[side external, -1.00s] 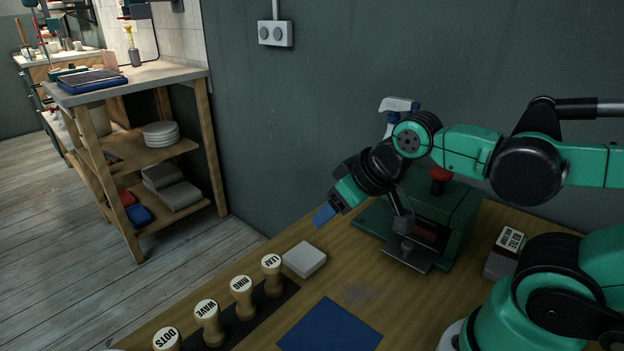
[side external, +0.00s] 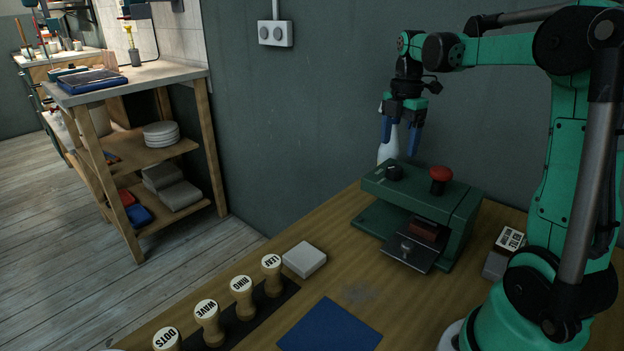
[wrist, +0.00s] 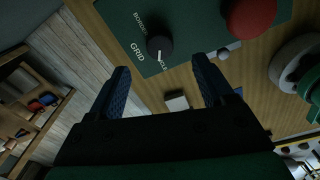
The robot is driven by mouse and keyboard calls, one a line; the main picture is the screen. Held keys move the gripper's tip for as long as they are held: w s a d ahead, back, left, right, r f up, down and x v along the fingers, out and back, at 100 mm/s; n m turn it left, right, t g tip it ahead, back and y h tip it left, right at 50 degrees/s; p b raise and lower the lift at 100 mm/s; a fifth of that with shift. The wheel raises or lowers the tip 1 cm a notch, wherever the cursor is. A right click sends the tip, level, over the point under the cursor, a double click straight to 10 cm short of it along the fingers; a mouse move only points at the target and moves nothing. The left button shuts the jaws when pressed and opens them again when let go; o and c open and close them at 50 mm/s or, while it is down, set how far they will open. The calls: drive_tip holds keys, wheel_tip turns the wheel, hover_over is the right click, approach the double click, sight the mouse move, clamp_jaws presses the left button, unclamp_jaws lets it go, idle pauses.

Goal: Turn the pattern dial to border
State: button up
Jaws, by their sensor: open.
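The green press (side external: 452,212) stands on the wooden bench. The pattern dial (side external: 394,173) is a small black knob on its top plate. In the wrist view the dial (wrist: 159,46) has a white mark on its lower side, towards a partly hidden label ending in "CLE". The labels GRID and BORDER, the latter partly cut off to the eye, lie to its left and upper left. My gripper (side external: 400,138) points down above the dial, its blue fingers apart and empty. In the wrist view my gripper (wrist: 162,75) shows the dial ahead, between the finger lines, not touched.
A red button (side external: 440,174) sits on the press right of the dial. A white spray bottle (side external: 387,148) stands behind. A row of stamps (side external: 241,290), a pale block (side external: 304,259) and a blue mat (side external: 330,326) lie in front. A labelled block (side external: 505,250) is at right.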

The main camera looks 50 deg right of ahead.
sight(395, 167)
drive_tip(key=shift+f, duration=2.8)
clamp_jaws()
